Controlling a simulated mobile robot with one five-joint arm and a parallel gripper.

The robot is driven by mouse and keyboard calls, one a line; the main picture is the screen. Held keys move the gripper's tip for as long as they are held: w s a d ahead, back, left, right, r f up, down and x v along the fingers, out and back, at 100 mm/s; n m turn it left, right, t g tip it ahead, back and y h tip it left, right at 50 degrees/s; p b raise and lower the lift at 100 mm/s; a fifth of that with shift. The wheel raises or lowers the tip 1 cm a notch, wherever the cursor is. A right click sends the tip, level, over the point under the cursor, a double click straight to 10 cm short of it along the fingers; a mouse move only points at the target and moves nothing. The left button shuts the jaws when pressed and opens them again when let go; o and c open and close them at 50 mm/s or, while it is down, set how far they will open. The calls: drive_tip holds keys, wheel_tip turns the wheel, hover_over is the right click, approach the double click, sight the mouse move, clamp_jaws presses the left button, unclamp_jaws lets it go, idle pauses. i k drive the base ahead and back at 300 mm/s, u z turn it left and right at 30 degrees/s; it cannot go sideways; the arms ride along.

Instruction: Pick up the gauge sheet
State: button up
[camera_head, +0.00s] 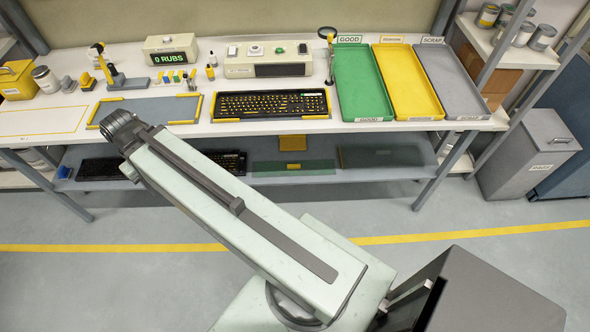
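I cannot tell for certain which thing is the gauge sheet. A thin, see-through green sheet (293,168) lies on the shelf under the bench, at the middle. A second, darker green-grey sheet (381,157) lies to its right. A small yellow plate (292,142) shows just behind the first sheet. My arm reaches from the lower right to the upper left. Its dark end, my gripper (122,128), is over the front left of the bench, away from these sheets. Its fingers are not clear, and I see nothing held.
A black keyboard (270,104) stands mid-bench, right of a grey yellow-edged mat (150,109). Green (363,78), yellow (408,82) and grey (450,85) trays are at right. A counter (171,49) reads "0 RUBS". More keyboards lie on the lower shelf. A grey bin (525,155) stands right.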

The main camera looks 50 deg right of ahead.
sight(327, 166)
drive_tip(key=z, duration=0.1)
drive_tip(key=i, duration=1)
drive_tip(key=u, duration=0.1)
